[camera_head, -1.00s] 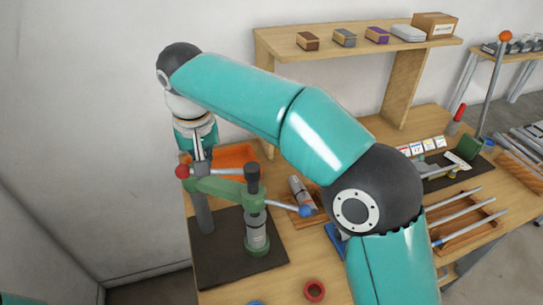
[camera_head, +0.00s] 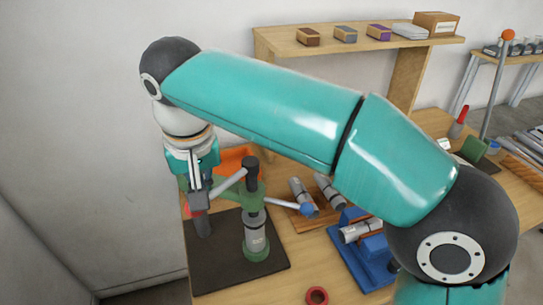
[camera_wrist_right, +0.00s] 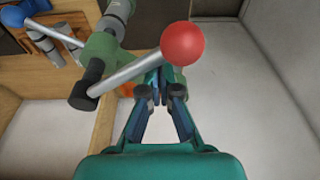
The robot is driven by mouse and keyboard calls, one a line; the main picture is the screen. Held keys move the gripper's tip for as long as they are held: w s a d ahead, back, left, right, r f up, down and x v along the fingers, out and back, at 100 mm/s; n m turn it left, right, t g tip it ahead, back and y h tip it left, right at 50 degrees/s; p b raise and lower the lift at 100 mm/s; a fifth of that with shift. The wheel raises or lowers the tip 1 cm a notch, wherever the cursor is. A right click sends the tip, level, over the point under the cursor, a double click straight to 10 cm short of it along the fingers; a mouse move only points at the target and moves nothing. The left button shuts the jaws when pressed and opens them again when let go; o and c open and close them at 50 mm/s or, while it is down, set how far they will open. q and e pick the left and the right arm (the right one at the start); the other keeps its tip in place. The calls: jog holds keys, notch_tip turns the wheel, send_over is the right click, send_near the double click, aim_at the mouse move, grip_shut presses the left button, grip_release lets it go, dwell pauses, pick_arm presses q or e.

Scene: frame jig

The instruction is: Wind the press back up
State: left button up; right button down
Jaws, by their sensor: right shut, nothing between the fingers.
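The green press (camera_head: 255,215) stands on a dark mat at the left of the bench. Its grey lever (camera_head: 229,182) slopes down to the left from the black hub. My right gripper (camera_head: 199,205) is by the lever's ball end in the head view, and also shows in the wrist view (camera_wrist_right: 163,76). It is shut with nothing held; I cannot tell whether it touches the ball. My left gripper is not in view.
An orange tray (camera_head: 240,160) lies behind the press. A blue fixture (camera_head: 366,248) with a metal cylinder and a wooden tray (camera_head: 318,222) with cylinders stand to its right. A red ring (camera_head: 317,296) lies in front. My right arm hides the bench middle.

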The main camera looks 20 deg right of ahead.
jog(key=s+d+b, duration=0.2)
jog(key=s, duration=0.1)
jog(key=shift+s, duration=0.3)
jog(key=s+d, duration=0.1)
jog(key=s+d+b, duration=0.1)
jog(key=d, duration=0.1)
jog(key=shift+s+d, duration=0.15)
jog(key=shift+s, duration=0.15)
